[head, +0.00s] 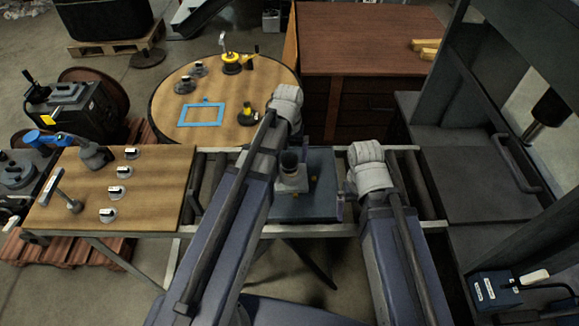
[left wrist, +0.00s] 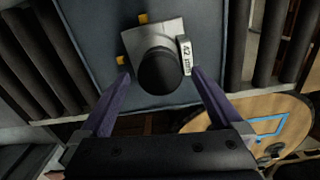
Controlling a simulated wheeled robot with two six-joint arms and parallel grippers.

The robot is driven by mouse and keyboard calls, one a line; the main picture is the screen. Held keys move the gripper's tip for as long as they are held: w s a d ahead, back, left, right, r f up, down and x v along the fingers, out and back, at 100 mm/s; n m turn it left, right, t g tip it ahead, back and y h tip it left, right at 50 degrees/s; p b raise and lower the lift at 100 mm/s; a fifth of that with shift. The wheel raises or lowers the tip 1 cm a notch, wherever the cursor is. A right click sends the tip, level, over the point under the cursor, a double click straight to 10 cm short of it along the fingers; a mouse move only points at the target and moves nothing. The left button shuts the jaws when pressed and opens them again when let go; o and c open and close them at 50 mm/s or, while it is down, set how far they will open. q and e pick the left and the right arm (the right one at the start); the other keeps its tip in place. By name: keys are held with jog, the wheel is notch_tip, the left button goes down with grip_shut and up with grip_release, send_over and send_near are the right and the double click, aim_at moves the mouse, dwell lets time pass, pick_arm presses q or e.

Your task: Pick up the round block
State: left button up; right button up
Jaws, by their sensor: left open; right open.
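The round block (head: 289,165) is a black cylinder on a pale grey, square-edged base, lying on a blue-grey tray (head: 318,175). In the left wrist view the block (left wrist: 160,72) shows from above, with a small white label plate beside it. My left gripper (left wrist: 160,78) is open, its two purple fingers on either side of the black cylinder with gaps showing; whether they are level with it is hard to tell. In the head view my left wrist hides most of that gripper. My right gripper (head: 341,205) is largely hidden by its wrist, right of the tray.
The tray sits on a roller conveyor (head: 405,175). A wooden board (head: 150,190) with several knobs lies to the left. A round table (head: 225,95) with a blue frame (head: 201,115) stands behind. A dark press (head: 480,185) borders the right.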

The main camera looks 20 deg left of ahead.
aim_at(289, 158)
pick_arm(q)
notch_tip(289, 158, down, 3)
jog(key=shift+r+b, duration=0.1)
jog(key=shift+b, duration=0.8)
pick_arm(e)
notch_tip(289, 158, down, 3)
jog(key=shift+r, duration=0.1)
pick_arm(q)
jog(key=shift+r, duration=0.1)
jog(key=shift+c, duration=0.3)
jog(key=c, duration=1.5)
pick_arm(e)
jog(key=shift+r, duration=0.1)
pick_arm(q)
jog(key=shift+r, duration=0.15)
pick_arm(e)
jog(key=shift+r, duration=0.1)
pick_arm(q)
notch_tip(289, 158, up, 10)
jog(key=p, duration=1)
pick_arm(e)
notch_tip(289, 158, up, 10)
pick_arm(q)
jog(key=shift+f, duration=0.2)
